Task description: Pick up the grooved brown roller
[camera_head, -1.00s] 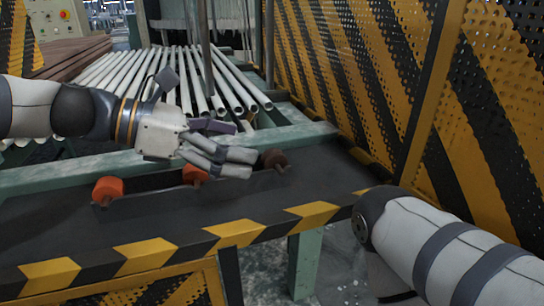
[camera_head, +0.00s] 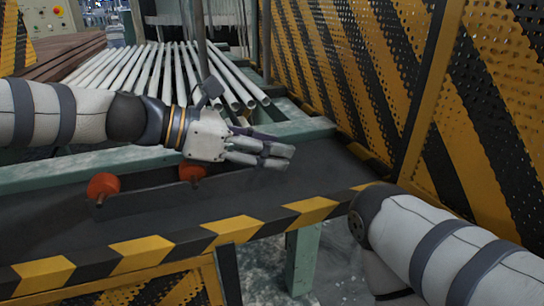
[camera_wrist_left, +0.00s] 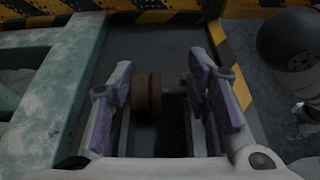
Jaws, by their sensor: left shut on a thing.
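The grooved brown roller (camera_wrist_left: 147,92) shows in the left wrist view between the finger pads of my left gripper (camera_wrist_left: 166,98), nearer the left finger. A short shaft sticks out from it toward the right finger. In the head view my left gripper (camera_head: 272,153) is over the dark ledge and its fingers hide the roller. The gripper is shut on the roller. My right arm comes in at the lower right of the head view, but its gripper is out of view.
Two orange rollers (camera_head: 103,186) (camera_head: 191,172) sit along the dark ledge (camera_head: 150,203) to the left. White tubes (camera_head: 150,72) lie behind a green beam (camera_head: 75,172). A striped perforated guard (camera_head: 350,75) stands on the right. The ledge's right end is open.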

